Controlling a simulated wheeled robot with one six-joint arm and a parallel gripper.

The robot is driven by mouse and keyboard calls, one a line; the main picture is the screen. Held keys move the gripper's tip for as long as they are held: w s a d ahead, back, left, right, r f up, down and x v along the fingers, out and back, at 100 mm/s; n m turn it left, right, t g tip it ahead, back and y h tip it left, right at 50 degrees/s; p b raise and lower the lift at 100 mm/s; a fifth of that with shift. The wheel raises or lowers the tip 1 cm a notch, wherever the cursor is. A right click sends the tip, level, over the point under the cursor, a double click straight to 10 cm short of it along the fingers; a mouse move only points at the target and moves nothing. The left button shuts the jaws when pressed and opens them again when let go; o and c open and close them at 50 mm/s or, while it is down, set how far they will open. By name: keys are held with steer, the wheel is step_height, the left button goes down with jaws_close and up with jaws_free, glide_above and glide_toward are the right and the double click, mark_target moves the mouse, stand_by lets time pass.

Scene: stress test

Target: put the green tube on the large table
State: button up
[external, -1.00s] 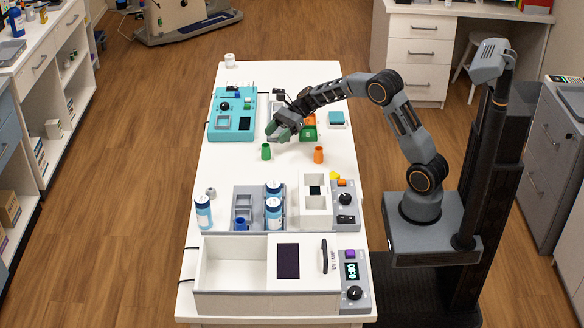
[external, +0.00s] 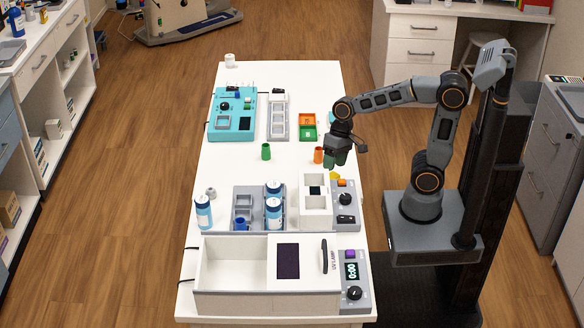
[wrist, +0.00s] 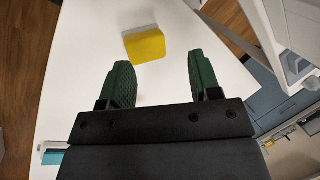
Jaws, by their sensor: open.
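The green tube (external: 266,151) stands upright on the white large table (external: 240,175), left of the orange tube (external: 318,155). My gripper (external: 338,157) is at the table's right side, just right of the orange tube, pointing down and well apart from the green tube. In the wrist view its two green fingers (wrist: 157,85) are spread with nothing between them. A yellow block (wrist: 144,45) lies on the table beyond the fingertips. The green tube does not show in the wrist view.
A teal device (external: 232,120) and a grey rack (external: 278,118) stand toward the back. Blue-capped bottles (external: 274,212), a small white device (external: 315,205) and a white box with a lid (external: 230,262) fill the front. The table's middle left is clear.

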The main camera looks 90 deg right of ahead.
steer(key=s+n+h, duration=0.1)
steer(key=n, duration=0.1)
steer(key=s+a+n, duration=0.1)
steer(key=s+n, duration=0.1)
steer(key=s+f+n+h, duration=0.1)
steer(key=s+n, duration=0.1)
steer(key=shift+s+a+n+t+h, duration=0.2)
steer(key=shift+a+n+t+h, duration=0.1)
steer(key=shift+a, duration=0.1)
steer(key=shift+s+f+n, duration=0.15)
steer(key=shift+s+n, duration=0.2)
steer(key=shift+n, duration=0.35)
